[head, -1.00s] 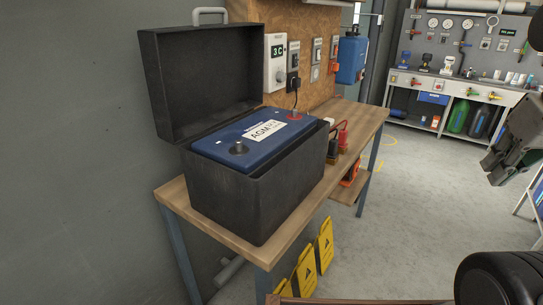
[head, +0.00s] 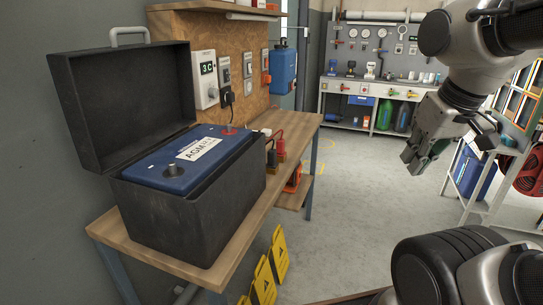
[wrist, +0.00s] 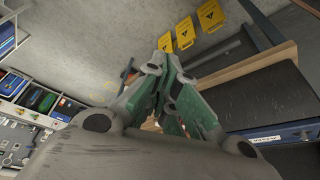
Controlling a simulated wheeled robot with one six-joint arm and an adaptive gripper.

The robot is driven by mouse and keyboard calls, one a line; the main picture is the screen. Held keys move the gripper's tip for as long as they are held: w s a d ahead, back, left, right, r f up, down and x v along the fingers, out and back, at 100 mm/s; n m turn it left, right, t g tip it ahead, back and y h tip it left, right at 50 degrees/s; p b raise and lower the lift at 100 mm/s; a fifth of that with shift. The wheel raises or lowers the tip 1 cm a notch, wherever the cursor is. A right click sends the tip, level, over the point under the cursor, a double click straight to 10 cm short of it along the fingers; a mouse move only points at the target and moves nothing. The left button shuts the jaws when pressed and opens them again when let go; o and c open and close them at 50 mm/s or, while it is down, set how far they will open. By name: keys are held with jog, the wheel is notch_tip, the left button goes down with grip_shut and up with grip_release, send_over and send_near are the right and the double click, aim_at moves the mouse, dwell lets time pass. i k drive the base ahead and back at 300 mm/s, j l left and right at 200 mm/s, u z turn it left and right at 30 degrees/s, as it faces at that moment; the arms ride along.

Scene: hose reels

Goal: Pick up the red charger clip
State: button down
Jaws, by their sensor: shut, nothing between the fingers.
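A red clip (head: 280,143), apparently the charger clip, stands on the wooden bench just past the black battery box (head: 205,215). A black clip (head: 271,156) is beside it, and the box hides part of the pair. The blue AGM battery (head: 160,175) sits in the open box. My gripper (head: 411,162) is shut and empty, in the air over the floor, well to the right of the bench and apart from the clips. It fills the middle of the wrist view (wrist: 170,115), where I cannot make out the red clip.
The wooden bench (head: 235,245) runs along the left wall. A red-orange device (head: 293,180) is on its lower shelf. Yellow signs (head: 270,270) stand by its near end. A shelf rack with a red hose reel (head: 530,175) is at right. The floor (head: 350,215) between is clear.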

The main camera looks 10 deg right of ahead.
aim_at(281, 155)
jog(key=i+l+u, duration=0.3)
jog(key=l, duration=0.3)
jog(key=i+l+u, duration=0.3)
jog(key=l, duration=0.4)
jog(key=i+l+u, duration=0.15)
jog(key=l, duration=0.25)
